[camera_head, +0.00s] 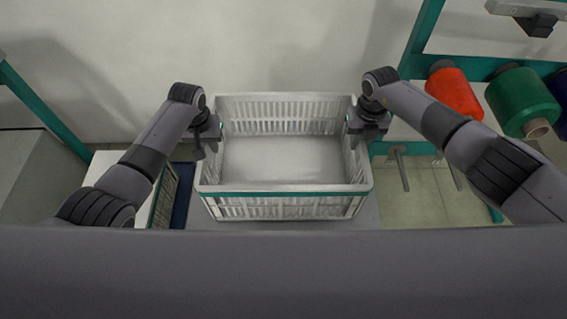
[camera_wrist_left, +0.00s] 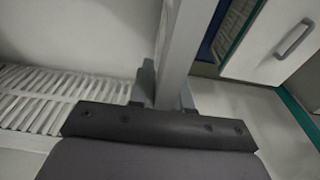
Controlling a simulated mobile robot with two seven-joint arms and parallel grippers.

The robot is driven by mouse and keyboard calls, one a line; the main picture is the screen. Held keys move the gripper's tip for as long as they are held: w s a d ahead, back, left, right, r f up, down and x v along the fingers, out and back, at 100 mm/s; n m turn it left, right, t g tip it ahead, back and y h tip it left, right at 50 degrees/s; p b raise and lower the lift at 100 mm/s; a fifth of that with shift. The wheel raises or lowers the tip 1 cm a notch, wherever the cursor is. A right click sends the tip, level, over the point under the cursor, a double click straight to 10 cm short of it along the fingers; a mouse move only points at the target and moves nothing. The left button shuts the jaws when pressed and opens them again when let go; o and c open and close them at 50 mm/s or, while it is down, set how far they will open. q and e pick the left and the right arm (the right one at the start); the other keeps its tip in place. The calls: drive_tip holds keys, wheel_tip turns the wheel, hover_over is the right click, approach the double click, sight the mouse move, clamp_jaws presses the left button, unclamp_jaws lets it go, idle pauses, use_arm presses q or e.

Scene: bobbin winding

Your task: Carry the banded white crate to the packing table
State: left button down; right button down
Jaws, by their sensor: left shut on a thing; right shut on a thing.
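The banded white crate (camera_head: 284,206) sits in the middle of the head view, with slatted walls and a teal band along its near rim. It looks empty and level. My left gripper (camera_head: 214,128) is shut on the crate's left wall. In the left wrist view my left gripper (camera_wrist_left: 163,98) straddles the pale rim of the crate (camera_wrist_left: 177,50), with slats showing to the left. My right gripper (camera_head: 354,125) is shut on the crate's right wall. The fingertips are partly hidden by the rim. I cannot tell whether the crate rests on the grey surface under it.
A teal rack at the right holds a red cone (camera_head: 455,93) and a green cone (camera_head: 522,102), with bare pegs (camera_head: 399,168) below, close to my right arm. A white cabinet with a handle (camera_wrist_left: 293,38) shows in the left wrist view. A pale wall stands behind the crate.

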use_arm(q)
drive_tip(key=shift+w+r, duration=0.1)
drive_tip(key=shift+r, duration=0.05)
use_arm(e)
drive_tip(key=shift+w+r, duration=0.1)
drive_tip(key=shift+r, duration=0.1)
idle(0.5)
